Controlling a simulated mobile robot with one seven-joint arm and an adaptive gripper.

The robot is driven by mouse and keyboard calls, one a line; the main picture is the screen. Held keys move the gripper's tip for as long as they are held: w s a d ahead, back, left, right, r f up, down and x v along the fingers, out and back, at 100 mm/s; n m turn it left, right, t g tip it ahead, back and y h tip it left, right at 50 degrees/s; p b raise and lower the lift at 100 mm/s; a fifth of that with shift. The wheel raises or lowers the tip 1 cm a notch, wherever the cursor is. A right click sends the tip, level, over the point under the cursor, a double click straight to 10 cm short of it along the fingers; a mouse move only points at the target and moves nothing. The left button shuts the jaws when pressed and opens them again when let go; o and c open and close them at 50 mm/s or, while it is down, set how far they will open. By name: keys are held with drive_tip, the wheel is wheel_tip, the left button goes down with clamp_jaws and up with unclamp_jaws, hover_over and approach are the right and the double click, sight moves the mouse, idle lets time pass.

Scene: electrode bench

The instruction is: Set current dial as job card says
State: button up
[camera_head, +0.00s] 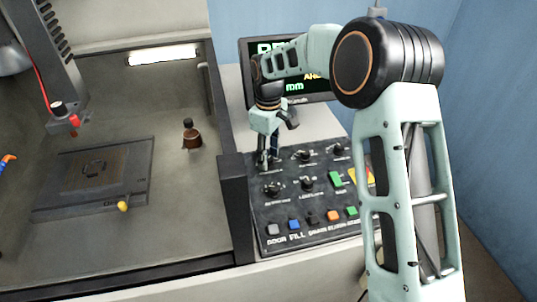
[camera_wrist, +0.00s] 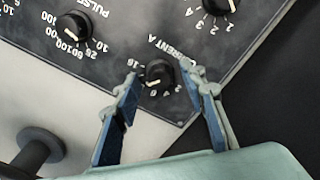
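The current dial (camera_wrist: 160,74) is a black round knob near a corner of the black control panel, beside the lettering "CURRENT A", in the wrist view. Its pale pointer mark lies on its lower left side; the exact setting is hard to read. My gripper (camera_wrist: 158,80) is open, with one blue-padded finger on each side of the dial; I cannot tell whether they touch it. In the head view my gripper (camera_head: 267,160) points down over the panel's back left corner and hides the dial. No job card can be made out.
The panel (camera_head: 300,220) has other knobs, such as the pulse dial (camera_wrist: 75,25), and several coloured buttons along its front. A monitor (camera_head: 320,88) stands behind, partly hidden by my arm.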

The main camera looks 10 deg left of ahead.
clamp_jaws()
idle(0.3)
drive_tip(key=m, duration=0.3)
drive_tip(key=shift+m, duration=0.3)
drive_tip(key=shift+m+b, duration=0.4)
drive_tip(key=shift+m, duration=1.6)
unclamp_jaws()
